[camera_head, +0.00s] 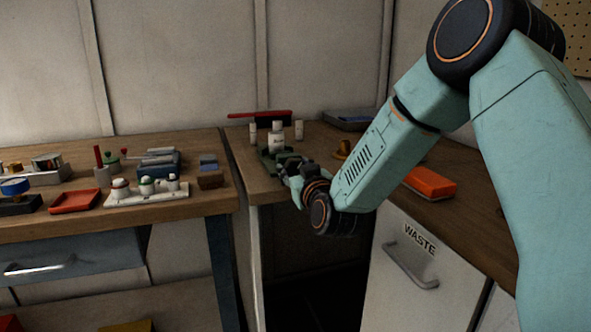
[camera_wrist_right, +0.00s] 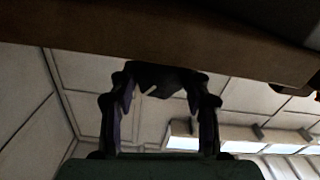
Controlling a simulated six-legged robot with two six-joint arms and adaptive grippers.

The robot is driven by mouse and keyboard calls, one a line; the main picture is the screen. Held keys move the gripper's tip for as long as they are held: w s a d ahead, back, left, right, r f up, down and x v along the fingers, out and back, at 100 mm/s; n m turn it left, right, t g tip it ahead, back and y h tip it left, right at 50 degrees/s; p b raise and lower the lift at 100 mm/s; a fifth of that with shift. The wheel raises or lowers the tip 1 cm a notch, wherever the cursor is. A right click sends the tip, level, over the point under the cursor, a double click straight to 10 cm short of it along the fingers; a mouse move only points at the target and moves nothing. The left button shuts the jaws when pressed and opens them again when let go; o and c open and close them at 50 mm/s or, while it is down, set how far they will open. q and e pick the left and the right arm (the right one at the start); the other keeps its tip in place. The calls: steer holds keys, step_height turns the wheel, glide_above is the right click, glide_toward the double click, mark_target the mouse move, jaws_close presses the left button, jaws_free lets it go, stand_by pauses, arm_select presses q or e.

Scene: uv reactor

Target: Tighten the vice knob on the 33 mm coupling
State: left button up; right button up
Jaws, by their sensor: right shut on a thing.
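A small green vice (camera_head: 270,160) stands near the front edge of the right-hand bench. My right gripper (camera_head: 288,170) is at the vice's front right side, low over the bench edge. In the right wrist view its two fingers (camera_wrist_right: 160,90) close around a small dark part, which I take to be the vice knob (camera_wrist_right: 160,78). In the head view the knob is hidden by the gripper. I cannot make out the 33 mm coupling clearly. My left gripper is not in view.
White bottles (camera_head: 276,134) stand at the vice, with a red bar (camera_head: 258,115) behind. An orange case (camera_head: 430,182) lies right, beyond my right arm. The left bench holds a red tray (camera_head: 75,201) and a white rack (camera_head: 150,196). A dark gap opens below the gripper, beside the WASTE cabinet (camera_head: 420,270).

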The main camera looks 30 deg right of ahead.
steer(key=m, duration=0.3)
steer(key=shift+d+m, duration=0.1)
steer(key=shift+m, duration=1.7)
steer(key=o, duration=1.2)
steer(key=shift+c, duration=0.2)
